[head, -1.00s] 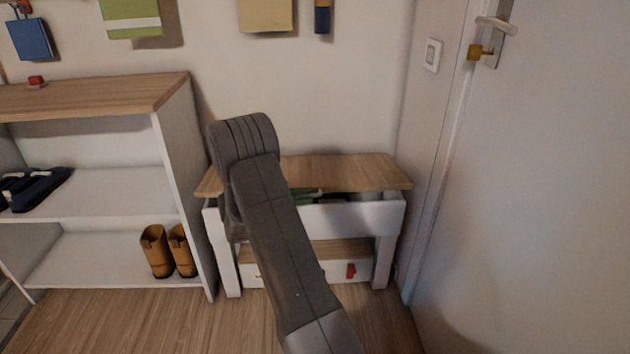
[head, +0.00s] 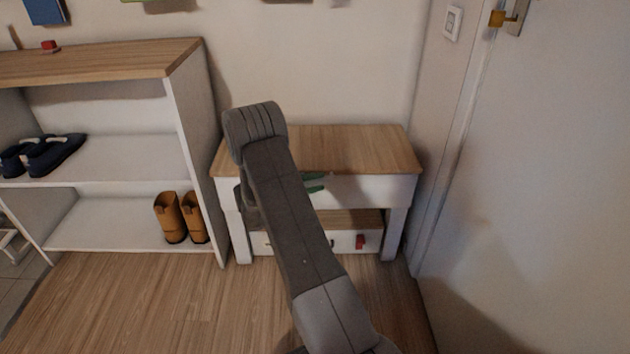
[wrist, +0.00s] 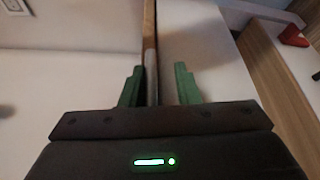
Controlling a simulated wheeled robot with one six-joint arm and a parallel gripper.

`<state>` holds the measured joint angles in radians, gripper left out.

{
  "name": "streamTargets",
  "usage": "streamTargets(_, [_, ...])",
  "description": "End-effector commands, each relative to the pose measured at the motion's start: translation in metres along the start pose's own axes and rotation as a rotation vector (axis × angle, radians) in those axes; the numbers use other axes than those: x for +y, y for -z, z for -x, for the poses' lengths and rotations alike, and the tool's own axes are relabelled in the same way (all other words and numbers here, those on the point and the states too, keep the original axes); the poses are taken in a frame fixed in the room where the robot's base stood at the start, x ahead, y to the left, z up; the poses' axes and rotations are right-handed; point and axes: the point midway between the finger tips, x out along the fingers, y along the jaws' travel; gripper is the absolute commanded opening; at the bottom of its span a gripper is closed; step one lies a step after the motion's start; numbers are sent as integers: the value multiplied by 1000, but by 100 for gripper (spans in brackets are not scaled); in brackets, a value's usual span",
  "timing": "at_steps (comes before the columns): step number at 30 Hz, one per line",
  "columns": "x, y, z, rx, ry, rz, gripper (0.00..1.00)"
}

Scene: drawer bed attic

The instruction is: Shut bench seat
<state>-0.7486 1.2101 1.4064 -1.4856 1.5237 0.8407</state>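The bench (head: 350,189) stands against the back wall, with a white body and a wooden seat (head: 360,148). The seat lies flat, and I see no gap between its front edge and the white front panel where my arm leaves them visible. My gripper (head: 314,182) is at the bench's front, partly hidden behind my arm. In the wrist view, the green fingers of my gripper (wrist: 160,86) are apart, with nothing clamped between them. The seat's wooden edge (wrist: 150,45) runs near the left finger; I cannot tell whether they touch. The white front panel (wrist: 200,50) is behind the right finger.
A shelf unit (head: 190,130) with brown boots (head: 170,218) and dark shoes (head: 50,155) stands left. A white door (head: 540,200) closes off the right. The wooden floor (head: 150,300) in front is clear.

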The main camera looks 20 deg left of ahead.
Motion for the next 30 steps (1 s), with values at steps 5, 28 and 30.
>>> streamTargets(5, [-3, 0, -1, 1, 3, 2, 33])
streamTargets(28, [4, 1, 68, 6, -1, -1, 33])
streamTargets(30, [3, 1, 84, 5, 0, -1, 33])
